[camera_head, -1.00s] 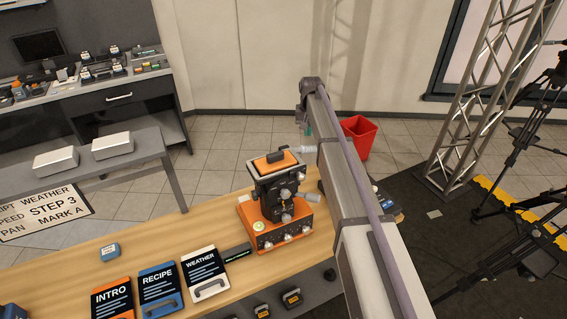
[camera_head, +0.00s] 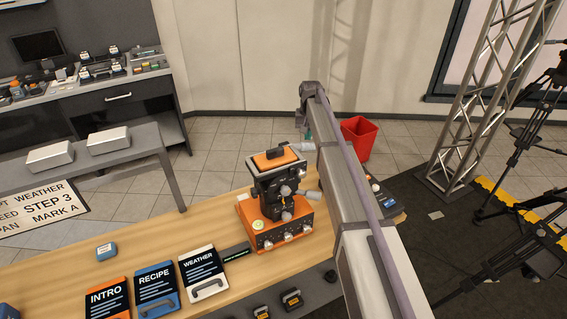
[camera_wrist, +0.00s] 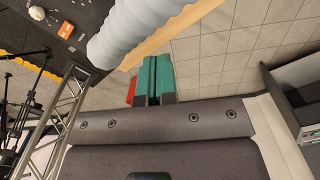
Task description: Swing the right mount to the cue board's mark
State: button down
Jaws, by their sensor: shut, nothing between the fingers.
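A camera mount (camera_head: 274,192) with a black head and an orange-topped plate stands on an orange base with knobs (camera_head: 278,228) on the wooden table. Pale ribbed handles (camera_head: 313,196) stick out to its right. A large pale ribbed handle also crosses the wrist view (camera_wrist: 140,32). The white cue board (camera_head: 45,208) at the left reads "WEATHER", "STEP 3", "MARK A"; its left side is cut off. My gripper (camera_wrist: 154,76) has teal fingers, shut together and empty, just below the handle in the wrist view. My arm hides much of it in the head view. Mark letters on the mount are unreadable.
Cards INTRO (camera_head: 107,297), RECIPE (camera_head: 156,288) and WEATHER (camera_head: 203,270) lie left of the mount, with a small blue block (camera_head: 105,251) behind them. A red bin (camera_head: 359,137) stands on the floor beyond my arm. A truss (camera_head: 483,100) and tripods (camera_head: 530,240) are at the right.

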notch_tip(320, 180, down, 3)
jog(key=b, duration=0.2)
jog(key=shift+f+b, duration=0.1)
jog(key=shift+b, duration=0.3)
jog(key=shift+s, duration=0.1)
jog(key=shift+s+d, duration=0.7)
jog(key=shift+d, duration=0.05)
jog(key=shift+s, duration=0.1)
jog(key=shift+s+d, duration=0.7)
jog(key=shift+s, duration=0.25)
dwell(0.4)
jog(key=shift+s+d, duration=0.55)
jog(key=shift+s, duration=0.35)
